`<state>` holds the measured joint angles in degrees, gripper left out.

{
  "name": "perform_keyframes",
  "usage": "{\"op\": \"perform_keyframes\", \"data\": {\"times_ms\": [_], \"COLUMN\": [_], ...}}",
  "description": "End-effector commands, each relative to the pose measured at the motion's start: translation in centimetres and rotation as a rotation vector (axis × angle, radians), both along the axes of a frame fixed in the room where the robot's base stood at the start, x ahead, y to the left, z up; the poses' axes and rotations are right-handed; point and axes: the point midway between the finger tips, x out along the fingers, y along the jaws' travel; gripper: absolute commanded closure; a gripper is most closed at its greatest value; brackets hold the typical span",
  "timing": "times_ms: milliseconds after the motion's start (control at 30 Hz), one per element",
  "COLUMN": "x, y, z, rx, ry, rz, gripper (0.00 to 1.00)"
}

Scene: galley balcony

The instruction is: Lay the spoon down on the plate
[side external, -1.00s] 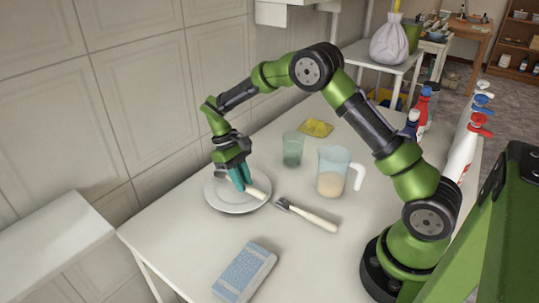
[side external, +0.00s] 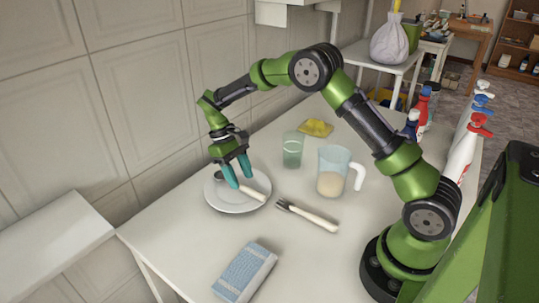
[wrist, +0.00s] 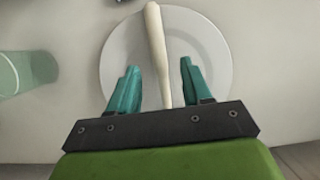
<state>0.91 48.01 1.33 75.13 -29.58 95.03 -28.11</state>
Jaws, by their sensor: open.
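The spoon lies across the white plate (side external: 222,203). Its cream handle (side external: 256,191) reaches toward the plate's right edge, and a dark part near the plate's left side looks like its bowl. My gripper (side external: 239,175) is open just above the plate, its teal fingers apart on either side of the spoon. In the wrist view the handle (wrist: 156,45) runs between the two separated fingertips (wrist: 159,68), touching neither, over the plate (wrist: 212,60). The spoon's bowl end is hidden there by the gripper body.
A fork (side external: 310,217) with a cream handle lies right of the plate. A green glass (side external: 292,152) and a measuring jug (side external: 331,174) stand behind it. A folded blue cloth (side external: 244,271) lies in front. A yellow cloth (side external: 316,127) and bottles (side external: 465,145) are farther back.

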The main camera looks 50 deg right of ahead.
Motion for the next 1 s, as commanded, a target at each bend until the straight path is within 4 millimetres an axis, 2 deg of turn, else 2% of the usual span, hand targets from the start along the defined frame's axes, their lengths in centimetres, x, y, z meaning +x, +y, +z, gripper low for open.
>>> {"op": "perform_keyframes", "data": {"times_ms": [300, 500, 700, 1000], "x": [3.0, 4.5, 5.3, 5.6], "y": [0.0, 0.0, -0.1, 0.1], "z": [7.0, 10.5, 12.6, 13.7], "rx": [-0.001, -0.002, -0.004, 0.001], "ry": [-0.006, -0.004, 0.001, -0.002], "rz": [-0.001, 0.001, 0.002, 0.0], "gripper": [0.51, 0.51, 0.51, 0.51]}}
